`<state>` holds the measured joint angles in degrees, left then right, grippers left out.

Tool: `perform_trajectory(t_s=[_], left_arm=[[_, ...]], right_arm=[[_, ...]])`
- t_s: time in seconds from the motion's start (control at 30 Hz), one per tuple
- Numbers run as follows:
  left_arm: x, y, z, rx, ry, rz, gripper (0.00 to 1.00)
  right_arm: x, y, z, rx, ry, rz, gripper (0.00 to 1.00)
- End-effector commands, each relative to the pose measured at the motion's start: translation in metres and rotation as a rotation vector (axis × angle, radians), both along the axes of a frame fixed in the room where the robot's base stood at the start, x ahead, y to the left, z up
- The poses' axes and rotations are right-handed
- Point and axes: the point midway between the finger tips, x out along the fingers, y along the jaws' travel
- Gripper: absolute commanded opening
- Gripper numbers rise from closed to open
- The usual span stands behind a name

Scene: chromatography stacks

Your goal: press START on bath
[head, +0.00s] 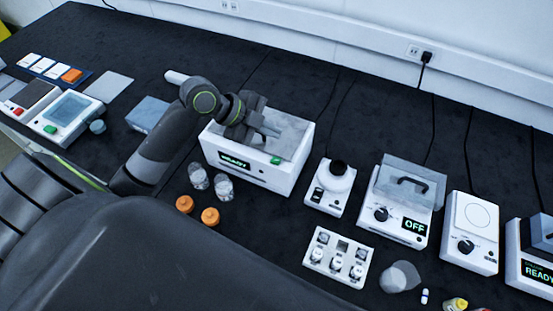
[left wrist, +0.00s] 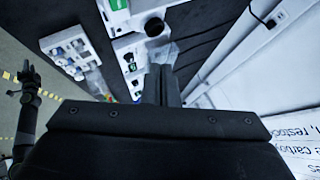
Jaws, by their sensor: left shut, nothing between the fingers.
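The bath (head: 247,172) is a white box with a grey top, a dark display reading READY on its front and a green button (head: 276,160) at the front edge of its top. My left gripper (head: 272,131) is shut and empty, above the top of the bath, behind and above the green button. I cannot tell whether it touches the bath. In the left wrist view the shut fingers (left wrist: 161,85) point away over the bench.
Two clear vials (head: 223,187) and two orange caps (head: 209,216) stand in front of the bath. To the right are a small white device with a black top (head: 331,186), a unit reading OFF (head: 399,211) and a vial rack (head: 338,257). A grey-blue box (head: 147,113) is to the left.

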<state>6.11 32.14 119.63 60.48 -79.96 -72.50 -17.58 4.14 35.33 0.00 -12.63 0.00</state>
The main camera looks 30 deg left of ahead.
Motion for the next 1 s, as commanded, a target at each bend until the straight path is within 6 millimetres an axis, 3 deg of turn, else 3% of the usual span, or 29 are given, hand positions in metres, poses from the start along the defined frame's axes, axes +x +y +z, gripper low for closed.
perform_trajectory(t_s=[0.6, 1.0], left_arm=[[0.000, 0.000, -0.079, 0.000, 0.001, 0.002, 0.00], [0.000, 0.000, -0.083, 0.000, 0.001, 0.001, 0.00]], right_arm=[[0.009, -0.008, -0.063, -0.010, -0.012, 0.005, 0.31], [0.008, -0.007, -0.066, -0.009, -0.011, 0.005, 0.31]])
